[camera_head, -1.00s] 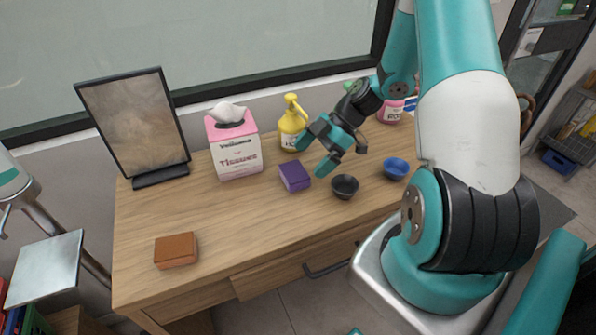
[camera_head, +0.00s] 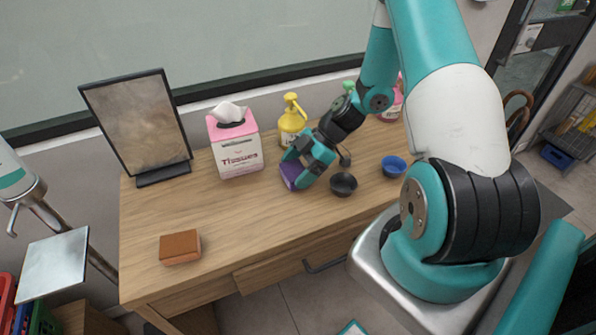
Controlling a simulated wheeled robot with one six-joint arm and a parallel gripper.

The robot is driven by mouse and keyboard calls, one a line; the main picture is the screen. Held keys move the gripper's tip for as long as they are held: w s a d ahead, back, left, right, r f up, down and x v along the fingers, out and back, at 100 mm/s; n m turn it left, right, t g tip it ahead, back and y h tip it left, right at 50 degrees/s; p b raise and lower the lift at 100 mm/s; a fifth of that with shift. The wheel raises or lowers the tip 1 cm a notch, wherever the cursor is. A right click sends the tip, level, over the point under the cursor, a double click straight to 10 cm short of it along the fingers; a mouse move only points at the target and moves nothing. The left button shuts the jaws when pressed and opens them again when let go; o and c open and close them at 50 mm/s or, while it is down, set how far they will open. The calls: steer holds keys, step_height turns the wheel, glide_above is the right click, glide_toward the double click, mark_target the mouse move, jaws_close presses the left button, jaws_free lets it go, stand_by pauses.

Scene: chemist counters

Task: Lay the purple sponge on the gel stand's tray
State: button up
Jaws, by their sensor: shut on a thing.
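The purple sponge (camera_head: 291,173) is on the wooden counter, just right of the tissue box. My gripper (camera_head: 298,170) is down over it and shut on it, hiding its right part. I cannot tell whether the sponge is clear of the wood. A square grey tray (camera_head: 54,270) at the far left, beside a metal post and lower than the counter, looks like the gel stand's tray. It is bare.
A tissue box (camera_head: 237,150), a yellow pump bottle (camera_head: 291,122) and a black-framed picture (camera_head: 138,125) stand at the back. A black bowl (camera_head: 343,185) and a blue bowl (camera_head: 394,166) are right of my gripper. A brown sponge (camera_head: 180,247) lies front left; the counter between is clear.

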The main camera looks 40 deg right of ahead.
steer(key=shift+s+d+r+b, duration=0.3)
steer(key=shift+s+r, duration=0.05)
steer(key=shift+r, duration=0.05)
steer(key=s+d+r+b, duration=0.1)
steer(key=s+d+r, duration=0.1)
steer(key=s, duration=0.2)
steer(key=s+d+r+b, duration=0.1)
steer(key=s+d+r, duration=0.1)
steer(key=s+r, duration=0.1)
steer(key=s+d+r+b, duration=0.1)
steer(key=s+d+r, duration=0.1)
steer(key=s, duration=0.2)
steer(key=shift+s+d+r, duration=0.15)
steer(key=shift+s, duration=0.2)
